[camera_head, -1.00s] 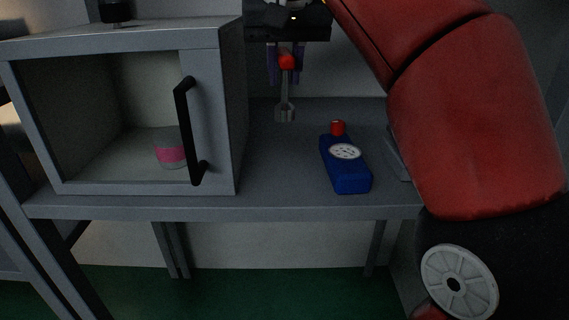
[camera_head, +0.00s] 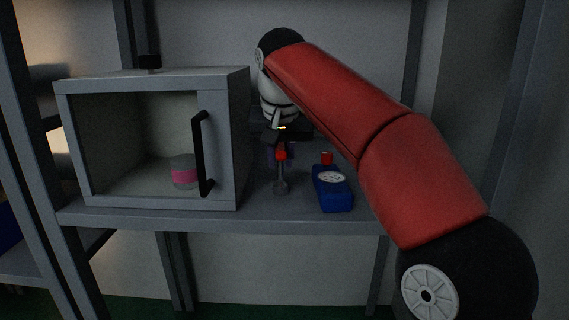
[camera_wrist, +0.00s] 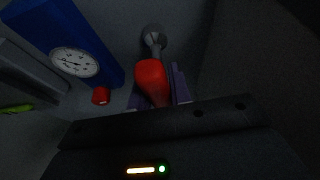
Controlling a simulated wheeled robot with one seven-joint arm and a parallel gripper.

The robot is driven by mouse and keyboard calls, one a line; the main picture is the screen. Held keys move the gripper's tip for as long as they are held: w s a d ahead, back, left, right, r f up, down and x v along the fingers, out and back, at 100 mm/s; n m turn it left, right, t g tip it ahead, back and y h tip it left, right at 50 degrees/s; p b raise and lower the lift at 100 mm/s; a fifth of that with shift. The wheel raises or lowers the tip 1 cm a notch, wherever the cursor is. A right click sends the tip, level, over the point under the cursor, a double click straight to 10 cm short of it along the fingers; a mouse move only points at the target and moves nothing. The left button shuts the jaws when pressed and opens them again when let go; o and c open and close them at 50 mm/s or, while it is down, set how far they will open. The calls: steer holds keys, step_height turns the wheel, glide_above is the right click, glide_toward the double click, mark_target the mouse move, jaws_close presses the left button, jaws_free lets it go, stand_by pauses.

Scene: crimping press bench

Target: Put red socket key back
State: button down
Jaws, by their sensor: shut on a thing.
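The red socket key has a red handle (camera_head: 282,154) and a grey metal shaft with a wider end (camera_head: 281,188). It hangs upright, end down, between the box and the blue gauge block. My gripper (camera_head: 281,152) is shut on its red handle. In the wrist view the red handle (camera_wrist: 152,80) sits between the purple fingers of my gripper (camera_wrist: 160,92), and the grey end (camera_wrist: 153,38) points away. I cannot tell whether the end touches the bench. No holder for the key can be made out.
A blue block with a white dial and red knob (camera_head: 333,193) stands close right of the key. A grey box (camera_head: 228,187) with a black handle (camera_head: 201,153) is on the left, a pink-banded cylinder (camera_head: 184,176) inside. The bench (camera_head: 255,205) is bare between them.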

steer(key=c, duration=1.3)
jaws_free()
steer(key=shift+f, duration=0.2)
steer(key=p+v, duration=0.1)
steer(key=v, duration=0.4)
steer(key=shift+d+r, duration=0.1)
steer(key=shift+r, duration=0.3)
steer(key=shift+v, duration=1.05)
steer(key=shift+d, duration=0.1)
